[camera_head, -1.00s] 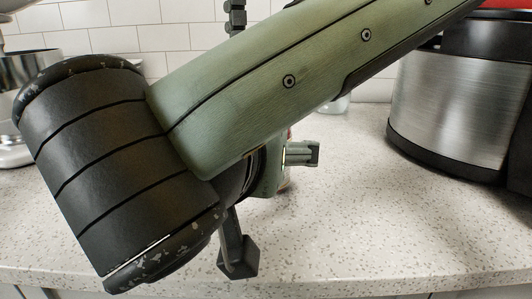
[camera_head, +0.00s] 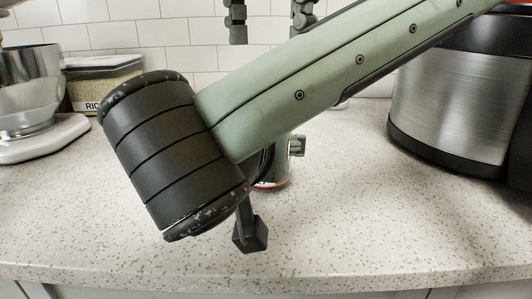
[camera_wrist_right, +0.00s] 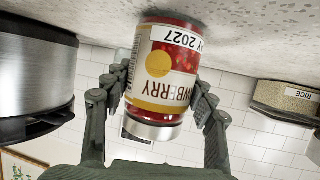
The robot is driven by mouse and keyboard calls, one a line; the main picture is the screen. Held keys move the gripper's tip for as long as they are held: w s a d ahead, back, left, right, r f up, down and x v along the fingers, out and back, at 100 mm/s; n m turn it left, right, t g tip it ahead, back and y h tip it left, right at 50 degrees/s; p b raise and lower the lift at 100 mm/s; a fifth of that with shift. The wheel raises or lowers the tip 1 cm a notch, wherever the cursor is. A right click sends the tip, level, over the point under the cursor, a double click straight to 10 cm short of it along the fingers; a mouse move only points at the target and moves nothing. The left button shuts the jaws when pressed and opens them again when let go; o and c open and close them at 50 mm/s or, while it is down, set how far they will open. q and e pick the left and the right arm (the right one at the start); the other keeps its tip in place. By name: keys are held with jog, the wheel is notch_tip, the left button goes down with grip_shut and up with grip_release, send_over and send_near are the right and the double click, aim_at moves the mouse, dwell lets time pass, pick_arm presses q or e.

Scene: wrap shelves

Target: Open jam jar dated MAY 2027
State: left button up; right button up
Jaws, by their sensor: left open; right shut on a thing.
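A jam jar with a red and yellow label stands at the counter (camera_head: 400,220). In the head view only its lower edge (camera_head: 272,185) shows behind my right arm. The right wrist view, which is upside down, shows the jar (camera_wrist_right: 168,75) with "2027" and part of a "BERRY" name readable; the month is mostly cut off. Its silver end (camera_wrist_right: 150,130) faces my right gripper's palm. My right gripper (camera_wrist_right: 163,97) is shut on the jar, a finger on each side. My left gripper (camera_head: 270,22) is open and empty above and behind my right arm, its fingers apart.
A large steel appliance (camera_head: 440,95) stands at the right. A stand mixer (camera_head: 35,105) and a rice container (camera_head: 105,80) stand at the back left. A white tiled wall (camera_head: 180,45) closes off the back. The front right of the counter is clear.

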grip_shut()
